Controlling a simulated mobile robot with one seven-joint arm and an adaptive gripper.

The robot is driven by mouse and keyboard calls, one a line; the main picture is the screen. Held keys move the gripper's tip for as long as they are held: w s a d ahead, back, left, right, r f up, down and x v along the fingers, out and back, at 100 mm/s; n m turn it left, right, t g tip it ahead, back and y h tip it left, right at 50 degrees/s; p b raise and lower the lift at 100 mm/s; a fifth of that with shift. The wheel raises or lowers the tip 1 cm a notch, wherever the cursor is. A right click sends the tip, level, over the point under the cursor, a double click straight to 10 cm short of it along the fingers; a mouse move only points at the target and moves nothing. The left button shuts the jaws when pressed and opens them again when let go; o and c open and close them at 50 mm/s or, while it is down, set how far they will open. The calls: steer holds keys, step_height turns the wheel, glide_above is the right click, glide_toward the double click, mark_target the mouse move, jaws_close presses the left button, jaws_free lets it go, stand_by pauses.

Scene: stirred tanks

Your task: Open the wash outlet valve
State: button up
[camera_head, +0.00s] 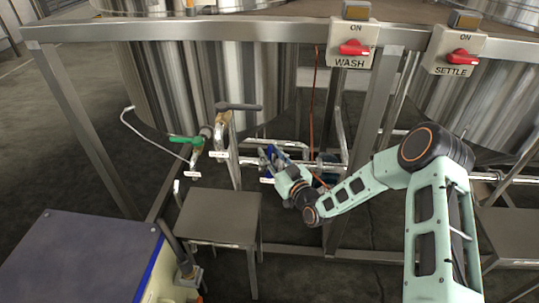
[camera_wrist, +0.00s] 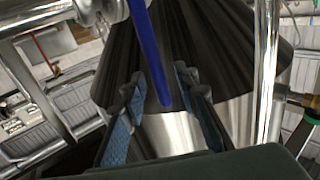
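A long blue lever handle (camera_wrist: 150,50) shows in the wrist view, hanging from a metal valve body (camera_wrist: 100,10) at the top. Its lower end lies between the two blue-padded fingers of my gripper (camera_wrist: 158,88). The fingers are open, with a gap visible on each side of the lever. In the head view my gripper (camera_head: 270,156) is at the low pipework under the wash tank (camera_head: 200,80), beside a small white label (camera_head: 267,181) too small to read. My gripper hides most of the valve there.
A green-handled valve (camera_head: 185,140) and a dark-handled valve (camera_head: 238,107) stand left of my gripper. A small metal table (camera_head: 218,215) is in front. Frame posts (camera_head: 365,120) stand close to my arm. WASH (camera_head: 350,48) and SETTLE (camera_head: 460,55) switches are above.

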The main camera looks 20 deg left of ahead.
steer(key=shift+w+a, duration=0.15)
steer(key=shift+a, duration=0.05)
jaws_close()
stand_by(0.5)
